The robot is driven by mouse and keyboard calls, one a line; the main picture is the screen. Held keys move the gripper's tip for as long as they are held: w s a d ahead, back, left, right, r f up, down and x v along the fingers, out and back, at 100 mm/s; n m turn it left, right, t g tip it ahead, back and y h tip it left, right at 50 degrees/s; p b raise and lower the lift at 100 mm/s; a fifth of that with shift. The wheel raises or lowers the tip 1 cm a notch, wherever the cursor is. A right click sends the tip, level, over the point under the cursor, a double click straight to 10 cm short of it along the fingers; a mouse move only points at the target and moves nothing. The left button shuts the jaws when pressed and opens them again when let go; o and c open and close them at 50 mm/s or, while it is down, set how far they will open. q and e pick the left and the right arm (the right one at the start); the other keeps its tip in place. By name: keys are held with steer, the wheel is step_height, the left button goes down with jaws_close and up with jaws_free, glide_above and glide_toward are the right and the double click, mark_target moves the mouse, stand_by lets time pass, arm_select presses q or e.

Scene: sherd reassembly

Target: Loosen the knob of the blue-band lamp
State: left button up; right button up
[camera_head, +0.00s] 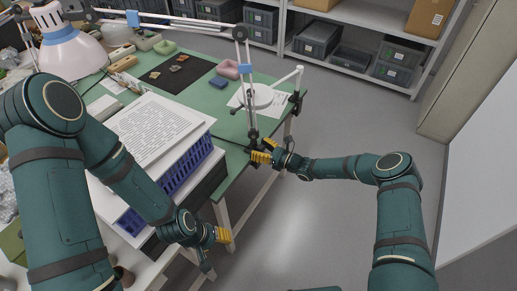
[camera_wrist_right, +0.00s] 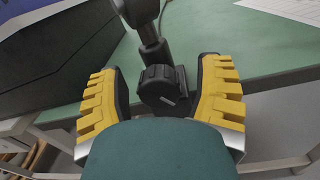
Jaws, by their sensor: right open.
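The blue-band lamp (camera_head: 70,50) has a pale pink shade with a blue band, at the top left of the head view. Its jointed arm runs right and then down to a post at the table's edge. In the right wrist view, a dark ribbed knob (camera_wrist_right: 158,84) sits below that post. My right gripper (camera_head: 265,150) is open, with its yellow fingers (camera_wrist_right: 162,100) on either side of the knob. Gaps appear to remain on both sides. My left gripper (camera_head: 217,236) hangs low in front of the table; its finger opening is unclear.
A blue crate (camera_head: 186,170) with papers on top stands left of the post. A white round-headed lamp (camera_head: 261,97) is clamped farther along the green table (camera_head: 222,127). Sherds lie on a black mat (camera_head: 160,76). The floor right of the table is clear.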

steer(key=shift+w+a, duration=0.1)
steer(key=shift+a, duration=0.1)
jaws_close()
steer(key=shift+n, duration=1.5)
jaws_free()
steer(key=shift+d, duration=0.1)
